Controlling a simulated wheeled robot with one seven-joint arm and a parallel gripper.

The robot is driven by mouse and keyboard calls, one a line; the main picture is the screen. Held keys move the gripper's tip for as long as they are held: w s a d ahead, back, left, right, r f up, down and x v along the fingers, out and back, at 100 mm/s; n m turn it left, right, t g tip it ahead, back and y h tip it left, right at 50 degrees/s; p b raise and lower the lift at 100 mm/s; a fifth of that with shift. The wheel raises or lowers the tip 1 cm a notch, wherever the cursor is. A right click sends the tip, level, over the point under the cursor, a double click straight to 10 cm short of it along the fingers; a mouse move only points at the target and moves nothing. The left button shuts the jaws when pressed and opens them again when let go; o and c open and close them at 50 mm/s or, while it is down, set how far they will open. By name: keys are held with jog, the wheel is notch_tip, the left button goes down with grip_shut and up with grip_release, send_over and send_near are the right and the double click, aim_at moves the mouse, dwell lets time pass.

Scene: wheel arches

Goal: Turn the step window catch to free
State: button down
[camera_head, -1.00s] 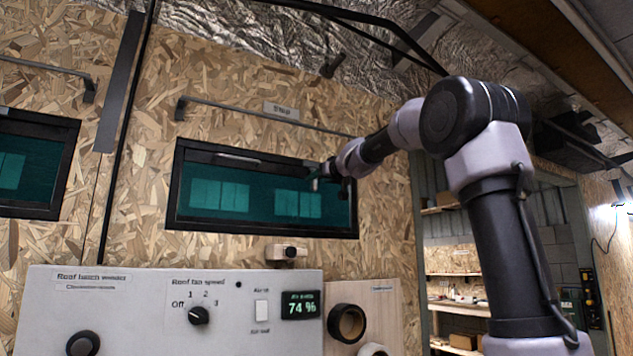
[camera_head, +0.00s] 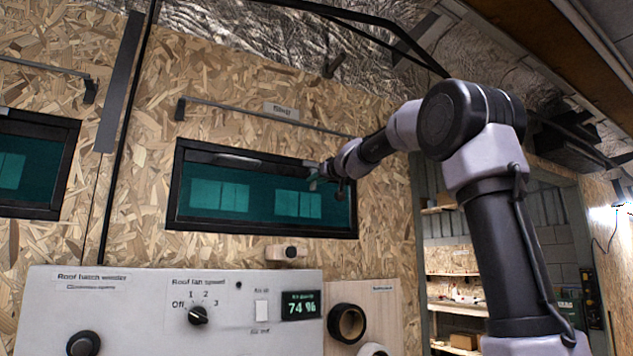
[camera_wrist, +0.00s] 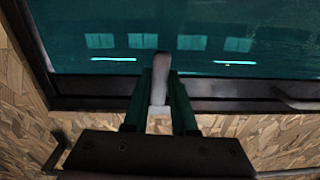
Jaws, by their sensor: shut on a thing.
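The step window (camera_head: 258,199) is a teal pane in a black frame, under a small label (camera_head: 281,111) on the chipboard wall. My gripper (camera_head: 322,180) is at the upper right part of its frame. In the wrist view, the green fingers of my gripper (camera_wrist: 161,100) are shut on the light grey catch handle (camera_wrist: 161,83), which stands between them and points up in that picture across the frame edge onto the pane. The catch's pivot is hidden behind the fingers.
A grey control panel (camera_head: 140,290) with knobs and a display stands below the window. A curtain rail (camera_head: 240,113) runs above it. A second window (camera_head: 30,165) is at the left. Shelves (camera_head: 455,275) show through the opening at right.

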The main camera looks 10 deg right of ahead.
aim_at(303, 173)
jog(key=m, duration=0.2)
jog(key=a+m, duration=0.1)
jog(key=m, duration=0.2)
jog(key=r+m, duration=0.1)
jog(key=m, duration=0.2)
jog(key=shift+s+a, duration=0.3)
jog(key=shift+a, duration=0.1)
jog(key=m, duration=0.3)
jog(key=r+m, duration=0.1)
jog(key=m, duration=0.1)
jog(key=shift+s+a, duration=0.1)
jog(key=shift+a, duration=0.2)
jog(key=shift+r+m, duration=0.25)
jog(key=shift+m, duration=0.8)
jog(key=shift+r+m, duration=0.2)
jog(key=shift+m, duration=0.85)
jog(key=c, duration=0.7)
grip_release()
